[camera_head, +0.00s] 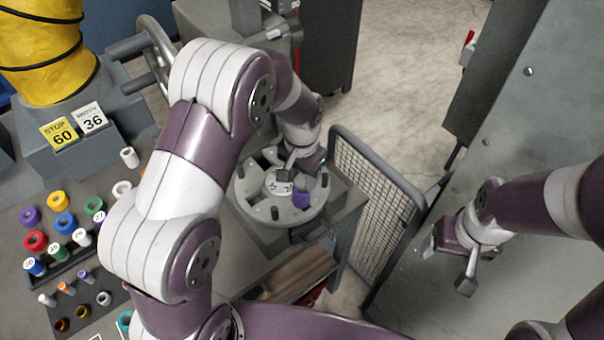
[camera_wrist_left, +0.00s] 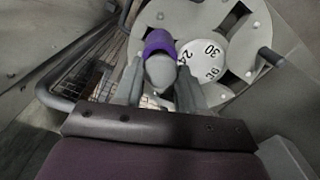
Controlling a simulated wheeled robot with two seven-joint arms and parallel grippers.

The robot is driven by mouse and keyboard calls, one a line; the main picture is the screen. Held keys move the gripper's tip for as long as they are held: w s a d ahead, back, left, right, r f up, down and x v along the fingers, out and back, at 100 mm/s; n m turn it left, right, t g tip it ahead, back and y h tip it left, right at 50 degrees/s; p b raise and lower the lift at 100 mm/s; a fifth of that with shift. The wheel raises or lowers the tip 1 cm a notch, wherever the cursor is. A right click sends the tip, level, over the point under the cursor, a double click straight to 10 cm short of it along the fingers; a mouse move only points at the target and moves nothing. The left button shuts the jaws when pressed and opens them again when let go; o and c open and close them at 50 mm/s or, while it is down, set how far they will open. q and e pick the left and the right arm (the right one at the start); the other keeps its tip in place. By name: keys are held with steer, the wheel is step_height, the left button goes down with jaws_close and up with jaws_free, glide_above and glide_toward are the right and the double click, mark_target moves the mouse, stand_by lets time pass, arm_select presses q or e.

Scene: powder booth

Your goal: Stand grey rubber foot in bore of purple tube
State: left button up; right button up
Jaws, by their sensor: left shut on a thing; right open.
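The purple tube (camera_head: 302,200) stands on the round grey plate (camera_head: 250,215), near a white dial; it also shows in the wrist view (camera_wrist_left: 157,40). My left gripper (camera_head: 292,172) is over the plate, beside the tube. In the wrist view its two fingers (camera_wrist_left: 159,88) are shut on the grey rubber foot (camera_wrist_left: 161,72). The foot overlaps the near side of the tube in that view. I cannot tell whether it is in the bore or in front of it. In the head view the foot is not distinct. My right gripper (camera_head: 450,262) is open and empty, at the right.
The plate has several dark pegs around its rim and holes in it. A wire-mesh guard (camera_head: 370,190) stands right of it. At left, a bench holds coloured rings, tubes and a dark rack (camera_head: 65,260). A grey panel (camera_head: 500,130) stands at right.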

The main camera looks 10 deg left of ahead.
mark_target(302, 179)
arm_select(q)
steer(key=shift+f, duration=0.25)
steer(key=o, duration=1.1)
steer(key=shift+w+r+b, duration=0.1)
steer(key=shift+r+b, duration=0.2)
steer(key=shift+r, duration=0.05)
step_height(302, 179, up, 6)
steer(key=shift+r+b, duration=0.1)
steer(key=shift+b, duration=0.9)
step_height(302, 179, up, 6)
steer(key=p, duration=0.3)
steer(key=shift+p, duration=0.4)
